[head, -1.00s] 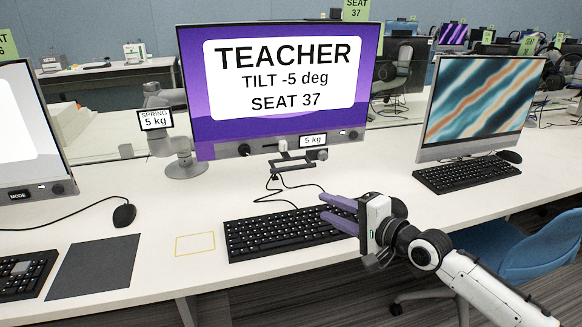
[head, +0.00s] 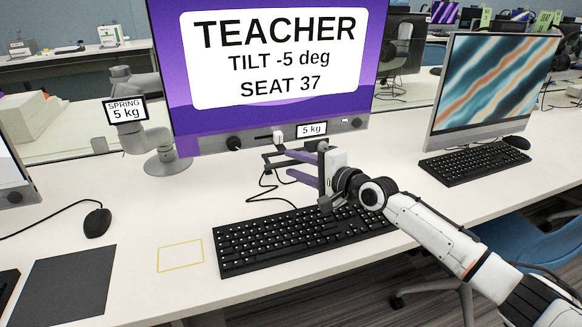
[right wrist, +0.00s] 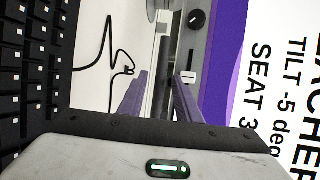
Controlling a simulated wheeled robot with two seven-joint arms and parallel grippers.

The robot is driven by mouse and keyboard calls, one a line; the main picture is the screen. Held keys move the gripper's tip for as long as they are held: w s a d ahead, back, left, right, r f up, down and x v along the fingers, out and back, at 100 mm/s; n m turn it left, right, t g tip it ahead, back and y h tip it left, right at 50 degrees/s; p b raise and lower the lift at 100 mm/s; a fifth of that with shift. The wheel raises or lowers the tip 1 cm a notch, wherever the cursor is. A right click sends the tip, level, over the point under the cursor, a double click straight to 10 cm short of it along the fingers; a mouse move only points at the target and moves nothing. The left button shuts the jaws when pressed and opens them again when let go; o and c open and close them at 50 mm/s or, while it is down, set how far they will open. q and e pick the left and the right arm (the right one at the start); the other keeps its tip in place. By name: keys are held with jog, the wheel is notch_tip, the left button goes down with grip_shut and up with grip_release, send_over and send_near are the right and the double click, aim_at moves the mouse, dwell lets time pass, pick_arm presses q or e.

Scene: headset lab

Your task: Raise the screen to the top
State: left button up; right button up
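The teacher screen (head: 170,100) stands upright in the head view, purple with a white panel reading "TEACHER, TILT -5 deg, SEAT 37". Its grey lower edge carries a knob (head: 233,143), a white lever (head: 278,137) and a "5 kg" label (head: 311,130). A dark handle frame (head: 271,167) sits just below that edge. My right gripper (head: 289,163) is open, its purple fingers spread one above the other at the handle's right side. In the right wrist view, the gap between the fingers (right wrist: 161,76) faces a grey bar under the screen; contact cannot be told. My left gripper is not in view.
A black keyboard (head: 300,232) lies below my right gripper. A second monitor (head: 490,85) and keyboard (head: 475,165) stand right. The desk by the yellow outline (head: 180,256) is clear.

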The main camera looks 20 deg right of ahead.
jog(key=shift+x, duration=0.85)
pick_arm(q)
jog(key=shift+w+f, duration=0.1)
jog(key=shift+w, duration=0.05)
pick_arm(e)
jog(key=shift+w, duration=0.15)
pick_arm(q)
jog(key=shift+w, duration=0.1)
pick_arm(e)
jog(key=shift+c, duration=0.3)
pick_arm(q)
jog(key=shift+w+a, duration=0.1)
pick_arm(e)
grip_shut()
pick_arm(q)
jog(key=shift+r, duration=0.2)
